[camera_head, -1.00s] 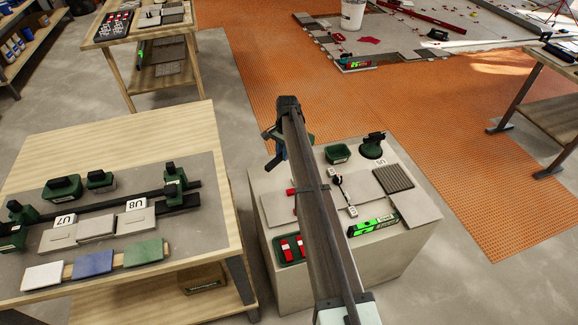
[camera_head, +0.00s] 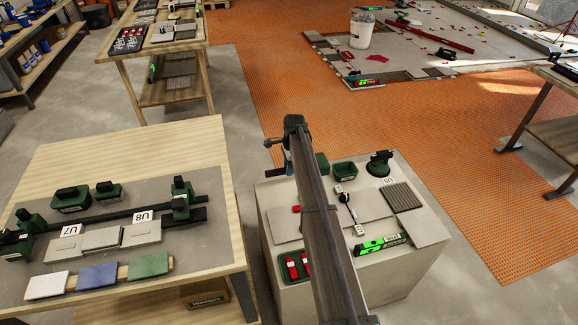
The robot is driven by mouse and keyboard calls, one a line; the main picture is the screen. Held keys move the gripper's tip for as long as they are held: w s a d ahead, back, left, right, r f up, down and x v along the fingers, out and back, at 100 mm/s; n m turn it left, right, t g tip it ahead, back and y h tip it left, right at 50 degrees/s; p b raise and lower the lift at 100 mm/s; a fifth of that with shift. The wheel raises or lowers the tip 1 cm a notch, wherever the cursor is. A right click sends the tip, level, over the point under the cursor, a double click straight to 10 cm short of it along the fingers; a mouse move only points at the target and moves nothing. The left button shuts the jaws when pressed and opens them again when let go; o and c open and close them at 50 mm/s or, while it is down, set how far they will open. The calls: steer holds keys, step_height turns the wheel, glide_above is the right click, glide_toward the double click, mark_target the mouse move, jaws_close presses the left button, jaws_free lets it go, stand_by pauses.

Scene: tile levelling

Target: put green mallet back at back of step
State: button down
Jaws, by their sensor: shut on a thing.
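The step is a pale grey block (camera_head: 275,195) at centre right. A dark green block (camera_head: 321,163), which looks like the head of the green mallet, shows just right of my arm at the step's back edge. Its handle is hidden. My gripper (camera_head: 287,160) is at the far end of my arm, over the back left of the step, and is shut on the mallet. My arm hides the fingers and the grip. I cannot tell whether the mallet touches the step.
On the step are a green tub (camera_head: 345,171), a dark green suction cup (camera_head: 380,163), a ribbed grey tile (camera_head: 402,197), a green level (camera_head: 382,243) and a green tray with red pieces (camera_head: 298,267). A workbench with tiles (camera_head: 120,150) stands at left.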

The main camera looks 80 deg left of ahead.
steer(key=shift+f, duration=2.5)
steer(key=shift+f, duration=1.45)
steer(key=c, duration=0.6)
jaws_free()
steer(key=shift+o, duration=0.2)
steer(key=shift+r, duration=0.1)
steer(key=shift+r, duration=3.9)
